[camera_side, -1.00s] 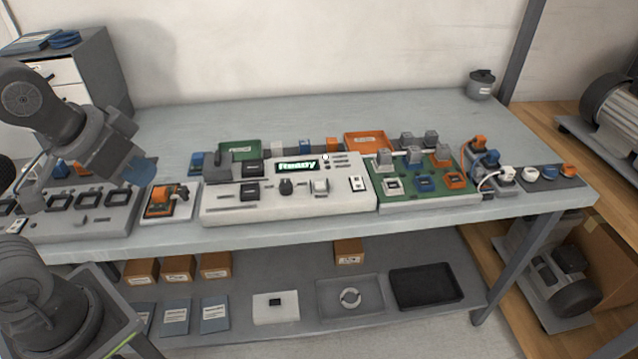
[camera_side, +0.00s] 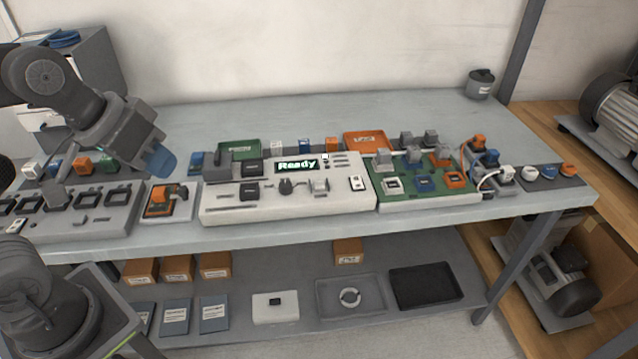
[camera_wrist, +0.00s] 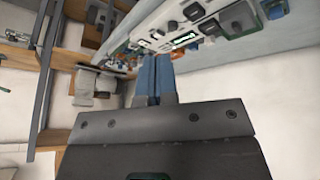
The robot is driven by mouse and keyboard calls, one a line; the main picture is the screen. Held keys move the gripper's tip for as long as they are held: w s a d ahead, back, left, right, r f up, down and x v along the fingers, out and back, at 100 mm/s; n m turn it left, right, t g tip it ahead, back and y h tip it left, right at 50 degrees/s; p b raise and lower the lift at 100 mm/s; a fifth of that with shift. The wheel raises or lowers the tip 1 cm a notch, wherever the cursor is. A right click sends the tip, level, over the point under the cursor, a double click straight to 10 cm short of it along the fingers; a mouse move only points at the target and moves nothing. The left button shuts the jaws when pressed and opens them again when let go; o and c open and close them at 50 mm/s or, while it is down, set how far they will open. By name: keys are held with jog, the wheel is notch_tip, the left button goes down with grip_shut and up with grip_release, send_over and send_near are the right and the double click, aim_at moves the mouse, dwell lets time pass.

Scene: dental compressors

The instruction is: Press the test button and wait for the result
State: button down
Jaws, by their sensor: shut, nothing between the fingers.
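The white test station (camera_side: 290,203) stands at the middle of the bench. Its small screen (camera_side: 297,166) reads "Ready" in light letters. Its front carries a dark knob (camera_side: 286,187), a light grey block (camera_side: 319,186) and a white rocker-like part (camera_side: 357,184). I cannot tell which of these is the test button. My gripper (camera_side: 160,160) is up at the left, above the orange part on its small plate and apart from the station. In the wrist view my blue fingers (camera_wrist: 153,80) are together and empty. The station shows at the top of that view, tilted (camera_wrist: 185,38).
A grey fixture (camera_side: 85,217) with several dark frames lies at the left. A small plate with an orange part (camera_side: 160,202) sits beside the station. A green board (camera_side: 425,190) with coloured blocks adjoins it on the right. The bench behind is mostly clear.

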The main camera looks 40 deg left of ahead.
jog(key=w+d+n+h, duration=0.3)
jog(key=w+d+n, duration=0.1)
jog(key=w, duration=0.4)
jog(key=n+t+h, duration=0.2)
jog(key=n, duration=1.2)
send_over(319, 186)
notch_tip(319, 186, down, 9)
jog(key=shift+f, duration=0.2)
jog(key=shift+f, duration=4.4)
jog(key=shift+f, duration=0.1)
jog(key=shift+f, duration=0.3)
